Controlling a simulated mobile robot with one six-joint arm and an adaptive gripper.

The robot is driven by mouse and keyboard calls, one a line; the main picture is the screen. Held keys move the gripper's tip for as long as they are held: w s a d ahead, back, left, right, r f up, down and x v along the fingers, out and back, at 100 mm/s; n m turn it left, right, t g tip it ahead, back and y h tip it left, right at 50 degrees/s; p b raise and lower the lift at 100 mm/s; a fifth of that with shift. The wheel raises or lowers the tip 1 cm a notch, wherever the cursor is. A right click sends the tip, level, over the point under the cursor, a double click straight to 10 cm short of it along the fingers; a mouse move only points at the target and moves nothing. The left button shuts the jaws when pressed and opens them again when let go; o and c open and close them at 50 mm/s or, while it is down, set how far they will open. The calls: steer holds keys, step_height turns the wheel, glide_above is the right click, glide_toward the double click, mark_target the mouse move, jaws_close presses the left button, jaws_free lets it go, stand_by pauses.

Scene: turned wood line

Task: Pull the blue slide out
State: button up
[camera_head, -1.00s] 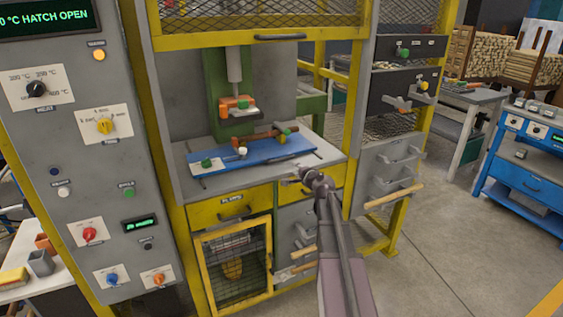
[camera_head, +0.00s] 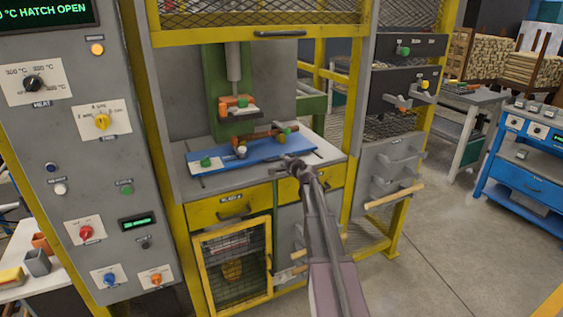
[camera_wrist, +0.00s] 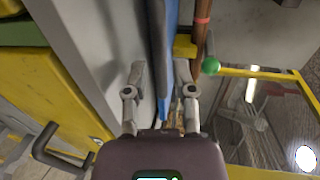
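The blue slide (camera_head: 212,158) lies as a long flat tray on the grey bench (camera_head: 183,190) under the press. In the wrist view the slide (camera_wrist: 171,50) shows edge-on as a blue strip running between the finger lines. My gripper (camera_head: 290,163) is at the slide's front right edge. Its two fingers stand apart in the wrist view (camera_wrist: 160,72), one on each side of the slide's edge. I cannot tell whether either finger touches it. A brown wooden piece (camera_head: 262,138) with a green knob (camera_head: 287,131) lies on the slide.
Yellow drawers (camera_head: 229,208) are below the bench. A grey control panel (camera_head: 65,140) stands at the left. Open floor (camera_head: 450,250) lies at the right.

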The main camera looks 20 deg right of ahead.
mark_target(281, 159)
steer(key=shift+x, duration=1.85)
